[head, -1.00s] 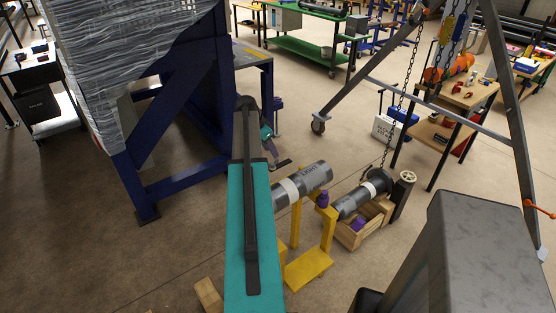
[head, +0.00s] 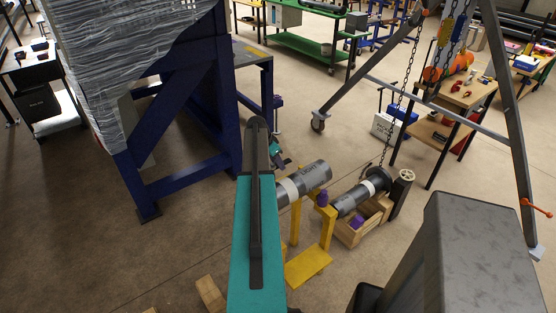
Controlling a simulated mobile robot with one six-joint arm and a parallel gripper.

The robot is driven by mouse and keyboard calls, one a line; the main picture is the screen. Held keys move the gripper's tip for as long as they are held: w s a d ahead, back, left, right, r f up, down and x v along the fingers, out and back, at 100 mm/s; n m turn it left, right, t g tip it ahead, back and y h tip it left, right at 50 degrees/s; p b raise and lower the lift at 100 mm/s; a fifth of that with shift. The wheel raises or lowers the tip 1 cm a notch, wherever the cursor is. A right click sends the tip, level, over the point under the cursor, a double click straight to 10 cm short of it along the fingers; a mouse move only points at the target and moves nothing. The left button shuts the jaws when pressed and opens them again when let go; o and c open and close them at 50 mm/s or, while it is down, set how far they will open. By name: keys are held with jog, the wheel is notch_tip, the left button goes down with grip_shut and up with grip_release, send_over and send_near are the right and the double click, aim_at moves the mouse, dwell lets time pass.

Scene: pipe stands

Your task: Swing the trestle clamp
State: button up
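A yellow trestle (head: 308,266) stands on the floor at the centre, partly hidden behind my arm. A grey pipe (head: 311,178) with a white band lies across its top. A purple part (head: 323,199), perhaps the clamp's knob, sits at the trestle's upper right, below the pipe's right end. The clamp's own shape is too small to make out. My gripper (head: 284,163) is small and partly hidden behind my teal arm, just above and left of the pipe in the picture. It looks apart from the purple part. I cannot tell whether its fingers are open or shut.
A second dark pipe (head: 363,192) with a pale handwheel (head: 407,175) lies over a wooden crate (head: 349,236), with a chain (head: 391,125) above it. A blue steel frame (head: 187,184) stands left. A wooden block (head: 210,294) lies near the front. The left floor is clear.

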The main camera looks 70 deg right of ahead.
grip_shut()
jog(key=shift+s, duration=0.1)
